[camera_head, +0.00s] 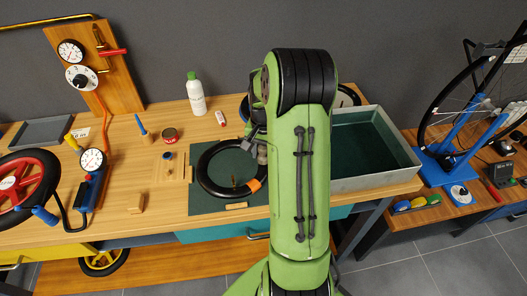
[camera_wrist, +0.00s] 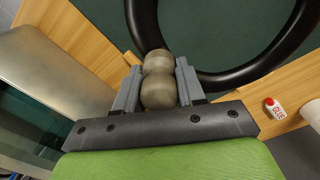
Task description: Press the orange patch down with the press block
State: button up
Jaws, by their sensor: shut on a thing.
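My gripper (camera_wrist: 155,88) is shut on the press block (camera_wrist: 158,82), a grey-brown rounded knob held between the two fingers. In the head view my gripper (camera_head: 260,148) is over the right side of the black tube (camera_head: 208,184), partly hidden by my arm. The tube lies as a ring on a dark green mat (camera_head: 201,206). The orange patch (camera_head: 254,185) sits on the tube's lower right, just below the gripper in the picture. The wrist view shows the tube (camera_wrist: 146,22) beyond the fingers, but not the patch. The block's underside is hidden.
A grey water tank (camera_head: 388,183) stands to the right of the mat. A wooden piece (camera_head: 236,206) lies at the mat's front edge.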

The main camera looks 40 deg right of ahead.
jog(key=shift+f, duration=0.1)
notch_tip(320, 180, up, 8)
jog(key=p, duration=0.6)
jog(key=shift+w+r+p, duration=0.1)
jog(key=shift+r+p, duration=0.1)
jog(key=shift+p, duration=0.1)
jog(key=shift+f, duration=0.1)
